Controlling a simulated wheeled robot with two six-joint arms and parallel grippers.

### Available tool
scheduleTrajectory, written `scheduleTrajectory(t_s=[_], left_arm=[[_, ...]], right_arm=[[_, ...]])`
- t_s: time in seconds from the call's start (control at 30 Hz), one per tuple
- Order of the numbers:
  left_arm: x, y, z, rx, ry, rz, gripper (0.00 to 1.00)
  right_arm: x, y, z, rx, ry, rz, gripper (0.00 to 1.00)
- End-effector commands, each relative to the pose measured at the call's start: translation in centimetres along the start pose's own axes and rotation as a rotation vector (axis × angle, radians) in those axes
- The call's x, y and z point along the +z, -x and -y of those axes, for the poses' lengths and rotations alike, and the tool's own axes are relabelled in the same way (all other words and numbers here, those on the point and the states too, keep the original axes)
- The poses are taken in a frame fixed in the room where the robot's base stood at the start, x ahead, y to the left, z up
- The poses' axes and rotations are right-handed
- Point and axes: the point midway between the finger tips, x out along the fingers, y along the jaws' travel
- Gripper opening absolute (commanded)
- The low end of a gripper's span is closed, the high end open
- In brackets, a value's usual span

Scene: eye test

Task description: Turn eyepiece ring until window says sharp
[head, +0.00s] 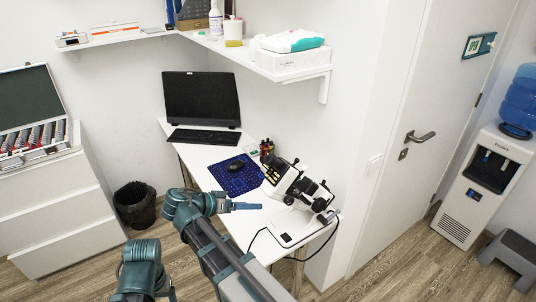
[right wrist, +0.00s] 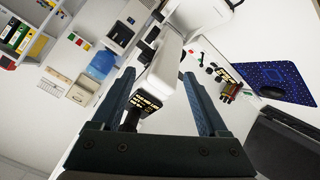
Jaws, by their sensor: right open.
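A white instrument with black fittings (head: 287,183) stands tilted on the desk's right part, on a white base. My right gripper (head: 258,206) is left of it in the head view, pointing at it. In the right wrist view the gripper (right wrist: 163,100) is open, and the white instrument body (right wrist: 166,66) shows between and beyond its fingers. A black part with small pale lettering (right wrist: 148,100) shows between the fingers, its lower end hidden by the gripper. I cannot read the lettering or tell whether a finger touches it. I cannot make out the eyepiece ring for sure. My left gripper is out of view.
A wall shelf (head: 262,68) is above. A bin (head: 135,204) stands left.

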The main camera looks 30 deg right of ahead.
Motion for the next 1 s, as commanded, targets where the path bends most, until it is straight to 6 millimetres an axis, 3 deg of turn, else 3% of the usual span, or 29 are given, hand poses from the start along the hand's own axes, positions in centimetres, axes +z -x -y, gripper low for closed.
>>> scheduleTrajectory(t_s=[0.1, 0.2, 0.33, 0.47, 0.73, 1.0], left_arm=[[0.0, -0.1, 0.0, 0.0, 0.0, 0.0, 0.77], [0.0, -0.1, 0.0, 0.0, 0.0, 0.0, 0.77], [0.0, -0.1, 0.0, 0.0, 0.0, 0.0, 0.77], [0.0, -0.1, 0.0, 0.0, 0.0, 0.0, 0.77], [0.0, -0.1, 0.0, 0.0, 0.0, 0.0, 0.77], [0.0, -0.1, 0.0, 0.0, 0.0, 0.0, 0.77]], right_arm=[[-3.9, 3.0, -0.2, 0.086, -0.232, -0.202, 0.77], [-6.0, 5.3, -0.8, 0.118, -0.393, -0.341, 0.77], [-7.6, 7.4, -1.3, 0.13, -0.525, -0.456, 0.77], [-8.1, 8.2, -1.6, 0.13, -0.577, -0.502, 0.77], [-8.7, 7.1, -2.1, 0.134, -0.582, -0.504, 0.77], [-10.8, 2.5, -3.5, 0.136, -0.581, -0.502, 0.77]])
